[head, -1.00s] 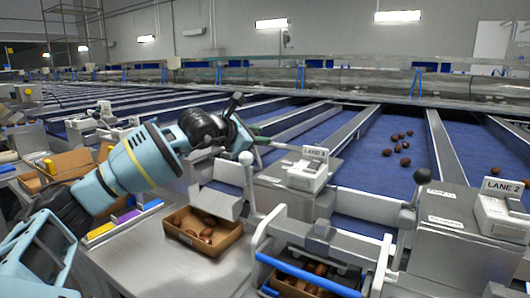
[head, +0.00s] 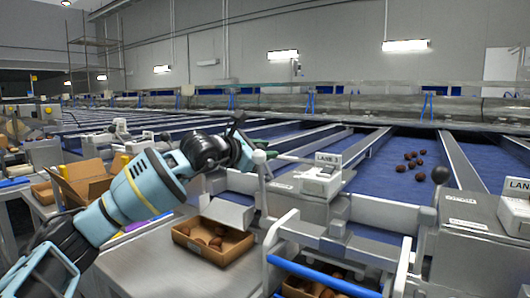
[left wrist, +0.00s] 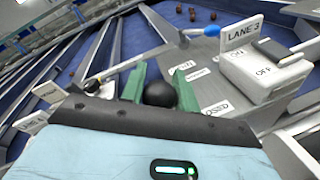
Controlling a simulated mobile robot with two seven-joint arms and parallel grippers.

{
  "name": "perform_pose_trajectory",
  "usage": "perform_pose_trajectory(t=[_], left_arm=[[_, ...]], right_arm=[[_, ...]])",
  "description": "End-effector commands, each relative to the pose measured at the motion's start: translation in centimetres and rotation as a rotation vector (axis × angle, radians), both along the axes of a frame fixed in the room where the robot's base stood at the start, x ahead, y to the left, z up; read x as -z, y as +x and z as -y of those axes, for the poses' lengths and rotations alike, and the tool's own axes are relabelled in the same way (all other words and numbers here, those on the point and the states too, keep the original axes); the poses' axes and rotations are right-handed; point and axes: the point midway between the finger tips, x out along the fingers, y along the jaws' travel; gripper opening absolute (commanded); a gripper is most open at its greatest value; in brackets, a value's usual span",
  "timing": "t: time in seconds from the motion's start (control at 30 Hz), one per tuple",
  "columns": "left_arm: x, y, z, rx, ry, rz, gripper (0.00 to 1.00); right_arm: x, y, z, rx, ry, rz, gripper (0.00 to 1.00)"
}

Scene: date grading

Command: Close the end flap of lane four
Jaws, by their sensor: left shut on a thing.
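My left gripper (head: 264,156) is beside the lane 3 control box (head: 300,190). In the left wrist view its green fingers (left wrist: 160,90) are shut on a black ball knob (left wrist: 160,95). I cannot tell which lane this knob belongs to. The lane 3 sign (head: 327,158) stands to its right and also shows in the left wrist view (left wrist: 241,33). A pale plate (head: 228,214) slants at the back of a cardboard tray of dates (head: 184,235); I cannot tell if it is the lane four flap. My right gripper is out of view.
A white frame with a blue bar (head: 325,277) stands in front of lane 3. Another black knob (head: 440,174) rises to the right. Several dates (head: 411,160) lie on a blue belt. Open cardboard boxes (head: 85,182) sit at left. The steel table (head: 150,270) has clear room in front.

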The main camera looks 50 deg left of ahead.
Motion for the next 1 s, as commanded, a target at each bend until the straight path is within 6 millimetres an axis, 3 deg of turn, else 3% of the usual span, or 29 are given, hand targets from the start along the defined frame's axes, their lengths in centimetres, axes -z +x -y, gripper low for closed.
perform_pose_trajectory(t=[0.2,0.23,0.37,0.73,1.0], left_arm=[[0.0,0.0,0.0,-0.001,0.0,-0.002,0.0],[0.0,0.0,0.0,-0.002,0.0,-0.003,0.33],[0.0,0.0,0.0,-0.001,0.0,-0.002,0.5],[0.1,-0.2,-0.1,-0.002,0.0,-0.002,0.52],[0.2,-2.1,-0.1,-0.005,0.005,-0.006,0.52]], right_arm=[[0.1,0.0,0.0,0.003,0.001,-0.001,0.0],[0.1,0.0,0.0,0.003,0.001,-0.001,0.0],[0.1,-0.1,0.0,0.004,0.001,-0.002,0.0],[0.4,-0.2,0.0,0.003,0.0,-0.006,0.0],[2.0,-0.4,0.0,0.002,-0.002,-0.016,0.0]])
